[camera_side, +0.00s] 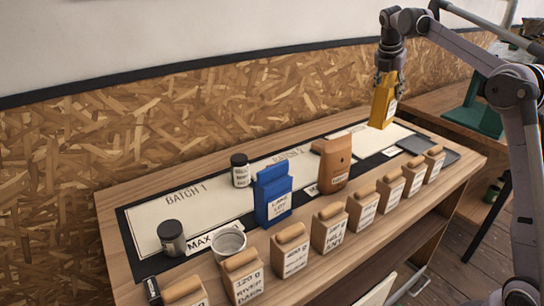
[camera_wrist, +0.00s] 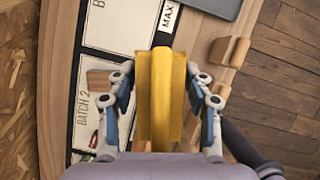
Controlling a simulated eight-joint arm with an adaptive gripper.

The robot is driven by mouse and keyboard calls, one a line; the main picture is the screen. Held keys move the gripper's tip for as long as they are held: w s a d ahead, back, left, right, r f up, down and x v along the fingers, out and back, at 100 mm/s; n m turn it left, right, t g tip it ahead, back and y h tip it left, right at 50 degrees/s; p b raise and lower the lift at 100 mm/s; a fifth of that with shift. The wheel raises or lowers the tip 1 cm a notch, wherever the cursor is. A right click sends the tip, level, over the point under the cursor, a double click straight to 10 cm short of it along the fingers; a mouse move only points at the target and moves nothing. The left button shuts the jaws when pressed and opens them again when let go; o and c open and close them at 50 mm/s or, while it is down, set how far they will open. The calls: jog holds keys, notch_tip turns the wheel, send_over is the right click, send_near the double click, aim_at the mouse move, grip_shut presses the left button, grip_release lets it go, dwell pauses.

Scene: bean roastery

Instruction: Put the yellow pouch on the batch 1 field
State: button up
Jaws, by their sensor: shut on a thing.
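The yellow pouch (camera_side: 382,102) is held in the air above the far right end of the board in the side view. It also fills the middle of the wrist view (camera_wrist: 160,97). My gripper (camera_side: 388,78) is shut on it, with a finger on each side in the wrist view (camera_wrist: 160,100). The batch 1 field (camera_side: 190,212) is a cream panel at the left end of the dark-edged board. A dark jar stands at its front left and another at its right part. The pouch is well to the right of this field.
A blue pouch (camera_side: 272,194) and a brown pouch (camera_side: 333,165) stand along the board's middle. A metal tin (camera_side: 229,242) stands near the front. Several labelled wooden blocks (camera_side: 330,228) line the front edge. A dark tray (camera_side: 435,153) lies at the right end.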

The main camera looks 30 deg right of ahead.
jog(key=w+a+n+t+y, duration=0.1)
jog(key=w+a+n, duration=0.3)
jog(key=a, duration=0.7)
jog(key=w+a+n+t, duration=0.1)
jog(key=w+a, duration=0.5)
jog(key=a, duration=0.6)
jog(key=a+n+t+y, duration=0.1)
jog(key=a+n, duration=0.4)
jog(key=a, duration=1.7)
jog(key=w+a+f, duration=0.2)
jog(key=a+f, duration=1)
jog(key=f, duration=0.4)
jog(key=shift+a+n, duration=0.3)
jog(key=shift+f, duration=0.15)
jog(key=o, duration=1.4)
jog(key=shift+c, duration=0.2)
